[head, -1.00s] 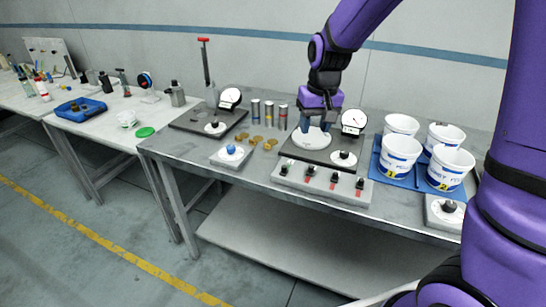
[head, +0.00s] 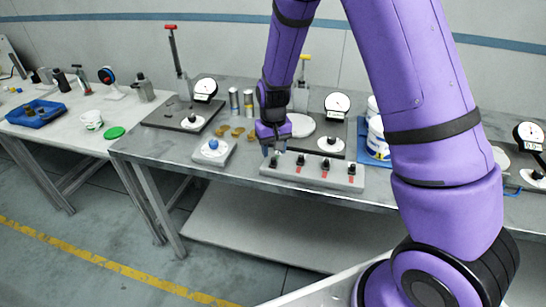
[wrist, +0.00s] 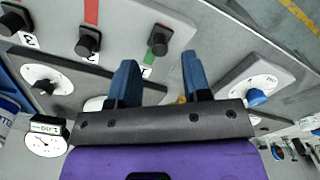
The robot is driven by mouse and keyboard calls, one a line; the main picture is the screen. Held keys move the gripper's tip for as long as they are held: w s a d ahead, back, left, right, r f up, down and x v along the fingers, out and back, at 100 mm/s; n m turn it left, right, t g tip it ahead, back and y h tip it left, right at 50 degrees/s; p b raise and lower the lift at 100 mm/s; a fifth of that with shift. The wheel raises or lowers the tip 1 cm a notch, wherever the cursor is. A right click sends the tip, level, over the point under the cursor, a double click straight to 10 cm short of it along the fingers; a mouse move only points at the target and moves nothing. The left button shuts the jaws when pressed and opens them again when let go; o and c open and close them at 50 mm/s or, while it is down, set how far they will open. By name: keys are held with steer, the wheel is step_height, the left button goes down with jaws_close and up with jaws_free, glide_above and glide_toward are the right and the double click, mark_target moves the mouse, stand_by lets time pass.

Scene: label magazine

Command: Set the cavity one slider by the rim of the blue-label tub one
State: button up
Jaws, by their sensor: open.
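The slider panel (head: 312,173) is a grey box on the table's front edge with several black knobs. The cavity one slider (wrist: 159,40) is the black knob by the label "1" in the wrist view, with green beside it. In the head view it is the leftmost knob, partly covered by my gripper (head: 273,151). In the wrist view my gripper (wrist: 158,68) is open and empty, its blue fingers either side of the line to that knob; contact cannot be told. A tub (head: 376,137) with a blue label shows partly behind my arm; its number and rim are mostly hidden.
A grey box with a blue knob (head: 213,148) stands left of the panel. A round white plate and a dial gauge (head: 337,104) stand behind. Brass pieces (head: 237,131) lie to the left. The knob by label "2" (wrist: 88,42) is close beside, with red showing.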

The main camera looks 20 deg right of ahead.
mark_target(274, 158)
steer(key=shift+f, duration=1.85)
steer(key=shift+c, duration=0.3)
jaws_close()
